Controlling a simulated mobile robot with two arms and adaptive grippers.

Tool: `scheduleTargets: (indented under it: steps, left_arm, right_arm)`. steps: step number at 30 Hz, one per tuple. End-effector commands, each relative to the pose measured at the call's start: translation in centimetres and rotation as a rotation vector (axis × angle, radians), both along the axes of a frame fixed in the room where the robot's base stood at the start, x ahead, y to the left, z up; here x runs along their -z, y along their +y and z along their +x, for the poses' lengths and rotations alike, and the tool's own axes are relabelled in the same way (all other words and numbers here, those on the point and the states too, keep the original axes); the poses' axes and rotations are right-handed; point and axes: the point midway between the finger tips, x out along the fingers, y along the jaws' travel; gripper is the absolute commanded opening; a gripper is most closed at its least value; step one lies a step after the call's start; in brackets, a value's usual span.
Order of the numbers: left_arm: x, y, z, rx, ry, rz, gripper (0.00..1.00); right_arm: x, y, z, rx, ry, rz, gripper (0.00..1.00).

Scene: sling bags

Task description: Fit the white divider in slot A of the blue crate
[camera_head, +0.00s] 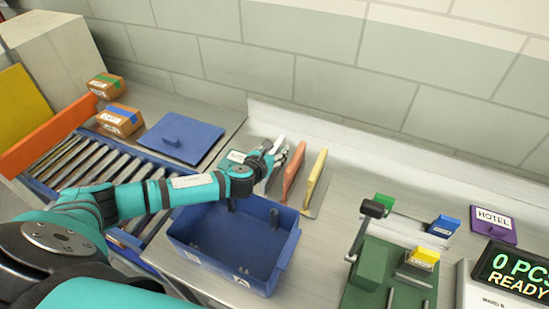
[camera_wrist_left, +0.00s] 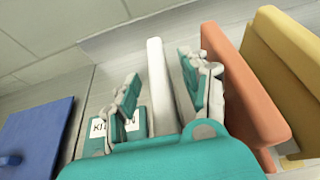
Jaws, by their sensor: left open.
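The white divider (camera_wrist_left: 157,75) stands upright between the two fingers of my left gripper (camera_wrist_left: 163,88) in the left wrist view. The gripper is open around it, with gaps on both sides. In the head view the divider's pale top (camera_head: 279,143) shows beside my left gripper (camera_head: 276,160), behind the blue crate. The blue crate (camera_head: 222,263) is open-topped, with a white "A" mark on its near wall at the right. My forearm covers part of its far rim. Its slots are hard to make out. My right gripper is not in view.
An orange divider (camera_head: 293,172) and a yellow divider (camera_head: 316,178) stand right of the white one. A teal labelled card (camera_head: 236,156), a blue lid (camera_head: 180,138) and a roller conveyor (camera_head: 90,168) lie left. A green lever device (camera_head: 375,270) stands right of the crate.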

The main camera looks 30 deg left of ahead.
Motion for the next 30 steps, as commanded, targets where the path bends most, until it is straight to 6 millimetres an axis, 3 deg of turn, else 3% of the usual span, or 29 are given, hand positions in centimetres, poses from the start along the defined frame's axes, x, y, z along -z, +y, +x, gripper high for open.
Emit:
scheduleTargets:
  steps: [8, 19, 30]
  left_arm:
    - [0.23, 0.01, 0.37, 0.001, 0.000, 0.000, 0.46]
    - [0.22, 0.03, 0.34, 0.000, 0.001, 0.000, 0.00]
    - [-0.02, 0.05, 0.39, 0.000, -0.001, 0.000, 0.00]
  right_arm:
    - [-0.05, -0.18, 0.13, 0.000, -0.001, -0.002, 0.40]
    - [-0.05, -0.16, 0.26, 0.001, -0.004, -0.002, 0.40]
    - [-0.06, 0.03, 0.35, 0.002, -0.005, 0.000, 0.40]
